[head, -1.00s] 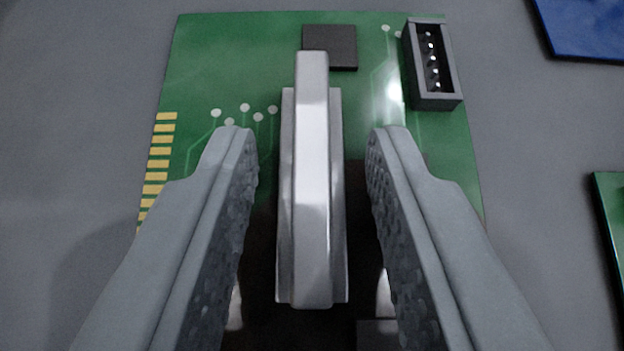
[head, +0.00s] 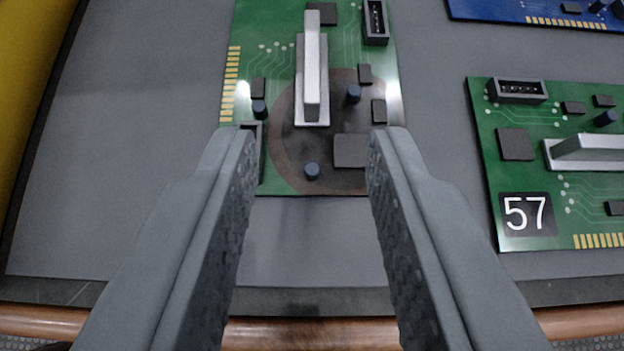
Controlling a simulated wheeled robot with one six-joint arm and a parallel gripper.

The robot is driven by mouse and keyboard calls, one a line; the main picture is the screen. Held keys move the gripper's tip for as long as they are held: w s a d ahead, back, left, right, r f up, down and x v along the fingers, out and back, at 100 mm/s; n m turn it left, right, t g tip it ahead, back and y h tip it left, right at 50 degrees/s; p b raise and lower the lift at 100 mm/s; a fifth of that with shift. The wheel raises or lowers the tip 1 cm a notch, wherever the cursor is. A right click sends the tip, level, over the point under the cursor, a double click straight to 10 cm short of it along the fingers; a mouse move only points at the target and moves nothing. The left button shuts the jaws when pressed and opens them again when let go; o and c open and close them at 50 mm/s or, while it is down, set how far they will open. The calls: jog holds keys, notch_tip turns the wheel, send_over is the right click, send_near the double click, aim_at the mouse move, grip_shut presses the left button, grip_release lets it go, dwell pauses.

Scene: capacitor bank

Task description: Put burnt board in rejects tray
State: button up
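The burnt board (head: 283,183) is a green circuit board with a dark brown scorch mark around its lower half. It lies flat on the grey mat, at the top centre of the head view. A pale upright handle (head: 312,75) stands on its middle. My gripper (head: 308,140) is open and empty; its fingers are apart from the handle, which shows beyond the fingertips. The rejects tray cannot be made out with certainty.
A green board labelled 57 (head: 527,213) with its own handle lies to the right. A blue board (head: 545,12) is at the top right. The grey mat (head: 130,130) is bare at left. A wooden edge (head: 270,331) runs along the bottom. Something yellow (head: 28,65) stands at the upper left.

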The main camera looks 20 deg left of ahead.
jog(key=shift+s+d+r, duration=0.15)
jog(key=shift+s+r, duration=0.05)
jog(key=shift+s, duration=0.15)
jog(key=s+a+r+m+h, duration=0.1)
jog(key=s+a+r+h, duration=0.1)
jog(key=s+a+r, duration=0.35)
jog(key=s+a+r+m+h, duration=0.1)
jog(key=s+a+r, duration=0.1)
jog(key=a+r, duration=0.65)
jog(key=s+a+r+m+t, duration=0.2)
jog(key=s+a+r+t, duration=0.4)
jog(key=s+a+r, duration=0.7)
notch_tip(320, 180, up, 2)
jog(key=s, duration=0.2)
jog(key=shift+s+t+h, duration=0.3)
jog(key=shift+s+h, duration=0.1)
jog(key=shift+o, duration=1)
jog(key=shift+s+a+r, duration=0.1)
jog(key=shift+s+r, duration=0.15)
